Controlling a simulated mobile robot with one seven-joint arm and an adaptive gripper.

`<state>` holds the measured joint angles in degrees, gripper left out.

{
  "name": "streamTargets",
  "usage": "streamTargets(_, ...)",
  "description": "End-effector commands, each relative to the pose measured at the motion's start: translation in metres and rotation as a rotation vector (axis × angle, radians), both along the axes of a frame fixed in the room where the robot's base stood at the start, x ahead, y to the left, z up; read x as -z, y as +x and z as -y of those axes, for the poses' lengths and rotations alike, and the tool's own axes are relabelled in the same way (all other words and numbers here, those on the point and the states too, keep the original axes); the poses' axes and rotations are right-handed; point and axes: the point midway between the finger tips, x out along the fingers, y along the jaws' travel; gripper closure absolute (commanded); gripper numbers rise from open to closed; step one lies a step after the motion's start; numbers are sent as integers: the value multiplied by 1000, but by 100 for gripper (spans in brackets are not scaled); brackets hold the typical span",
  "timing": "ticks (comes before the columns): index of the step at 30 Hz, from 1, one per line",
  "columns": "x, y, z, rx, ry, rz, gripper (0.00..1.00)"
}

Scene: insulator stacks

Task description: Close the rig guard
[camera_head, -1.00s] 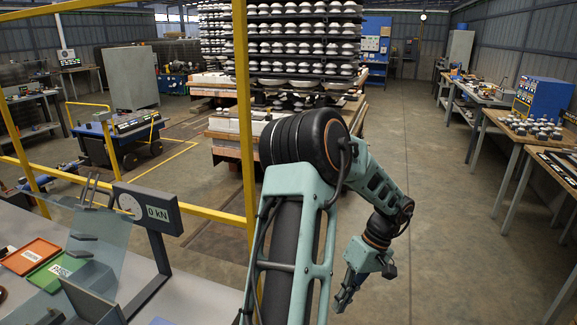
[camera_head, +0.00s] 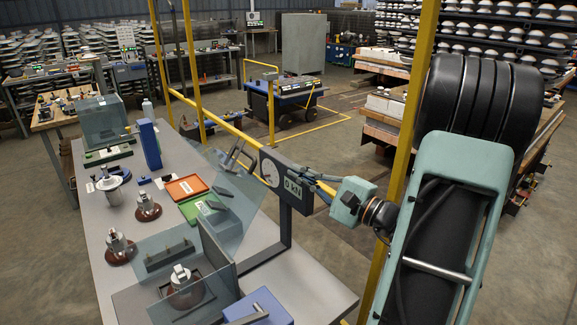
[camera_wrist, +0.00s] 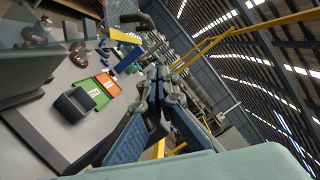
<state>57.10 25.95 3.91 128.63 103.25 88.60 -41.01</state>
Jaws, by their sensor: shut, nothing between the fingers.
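The rig guard (camera_head: 242,205) is a clear, tilted panel with a dark handle (camera_head: 236,154) at its upper edge. It leans open beside the rig on the bench, toward the gauge. The test rig (camera_head: 165,255) has clear walls, with a metal-capped insulator (camera_head: 183,287) inside. In the wrist view my fingers (camera_wrist: 157,92) show together, pointing away.
A red tray (camera_head: 187,188) and a green tray (camera_head: 195,207) lie behind the guard. A blue box (camera_head: 258,306) sits at the bench's front. Yellow frame posts (camera_head: 408,120) stand near my arm. Insulators on brown bases (camera_head: 147,210) stand at the bench's left.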

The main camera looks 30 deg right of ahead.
Motion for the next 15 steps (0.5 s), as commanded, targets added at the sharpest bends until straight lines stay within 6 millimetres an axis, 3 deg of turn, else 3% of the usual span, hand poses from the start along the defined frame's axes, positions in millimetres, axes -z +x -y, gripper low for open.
streamTargets(12, -10, 79, -36, -3, -2, -1, 100)
streamTargets(15, -19, 74, -50, -2, -3, -1, 100)
